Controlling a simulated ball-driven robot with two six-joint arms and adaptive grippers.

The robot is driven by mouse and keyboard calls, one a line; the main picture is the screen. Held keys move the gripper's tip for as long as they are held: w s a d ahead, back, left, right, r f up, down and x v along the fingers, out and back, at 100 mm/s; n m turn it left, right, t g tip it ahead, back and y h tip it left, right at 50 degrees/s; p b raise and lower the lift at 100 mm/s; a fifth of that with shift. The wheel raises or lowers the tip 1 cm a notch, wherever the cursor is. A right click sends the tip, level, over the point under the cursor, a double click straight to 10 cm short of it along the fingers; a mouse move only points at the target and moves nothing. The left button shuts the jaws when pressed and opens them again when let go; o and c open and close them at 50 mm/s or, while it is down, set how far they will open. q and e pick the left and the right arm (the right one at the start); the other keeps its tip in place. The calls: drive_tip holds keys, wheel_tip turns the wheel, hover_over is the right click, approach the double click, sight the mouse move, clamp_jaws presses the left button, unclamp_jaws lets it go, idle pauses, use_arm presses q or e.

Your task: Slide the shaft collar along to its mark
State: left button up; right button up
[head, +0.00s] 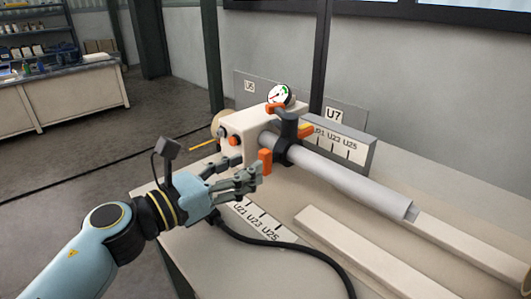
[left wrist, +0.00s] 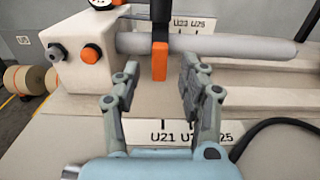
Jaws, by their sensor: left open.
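The shaft collar (head: 284,143) is a dark ring around the grey shaft (head: 345,178), near the shaft's left end by the pale housing. Its orange tab (head: 265,161) sticks out towards me and also shows in the left wrist view (left wrist: 160,62). My left gripper (head: 250,172) is open beside the tab; in the left wrist view (left wrist: 156,75) the tab lies ahead, between the lines of the two fingers, and the gripper holds nothing. The back scale (head: 345,150) reads U23 and U25 to the collar's right. A front scale (head: 257,221) reads U21, U23, U25.
The pale housing (head: 238,127) with orange and grey knobs stands left of the collar. A dial gauge (head: 281,95) rises above it. A black cable (head: 300,248) curves over the bench, and a pale rail (head: 400,255) lies in front of the shaft.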

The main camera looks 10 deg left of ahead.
sight(261, 159)
use_arm(q)
drive_tip(key=x, duration=0.6)
drive_tip(key=shift+w, duration=0.1)
clamp_jaws()
idle(0.3)
